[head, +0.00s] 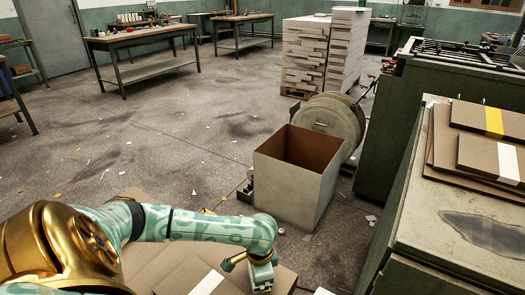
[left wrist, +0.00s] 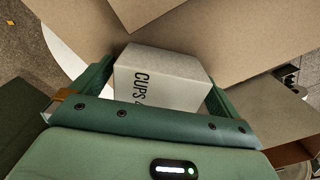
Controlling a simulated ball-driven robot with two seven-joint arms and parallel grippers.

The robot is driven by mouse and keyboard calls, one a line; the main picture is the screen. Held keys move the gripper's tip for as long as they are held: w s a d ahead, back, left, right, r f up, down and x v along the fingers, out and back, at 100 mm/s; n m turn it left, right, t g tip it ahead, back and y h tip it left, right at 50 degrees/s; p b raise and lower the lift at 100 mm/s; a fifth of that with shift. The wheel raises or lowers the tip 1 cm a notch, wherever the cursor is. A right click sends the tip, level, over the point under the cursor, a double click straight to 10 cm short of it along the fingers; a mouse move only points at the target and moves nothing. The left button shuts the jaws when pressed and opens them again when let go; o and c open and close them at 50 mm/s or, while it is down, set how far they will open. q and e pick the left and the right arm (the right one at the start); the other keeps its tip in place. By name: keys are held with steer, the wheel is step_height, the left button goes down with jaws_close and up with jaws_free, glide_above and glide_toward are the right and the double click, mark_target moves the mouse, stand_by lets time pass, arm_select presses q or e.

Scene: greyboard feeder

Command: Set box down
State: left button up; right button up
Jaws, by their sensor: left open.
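A small white box (left wrist: 160,78) lettered "CUPS" sits on brown cardboard in the left wrist view. My left gripper (left wrist: 158,90) is open, with one green finger on each side of the box. I cannot tell whether either finger touches it. In the head view my left gripper (head: 260,262) points down at the bottom centre, over the brown cardboard sheets (head: 180,272). Only a small pale part of the box shows beneath it there. My right gripper is in neither view.
A large open grey bin (head: 290,190) stands just beyond the cardboard. A green machine cabinet (head: 410,240) with cardboard sheets (head: 490,155) on top is at the right. Pallet stacks (head: 305,55) and workbenches (head: 140,38) stand farther back. The floor at left centre is mostly clear, with scraps.

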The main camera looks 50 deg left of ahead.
arm_select(q)
steer(key=shift+r, duration=0.15)
steer(key=c, duration=1.1)
steer(key=shift+r, duration=0.1)
steer(key=shift+c, duration=0.2)
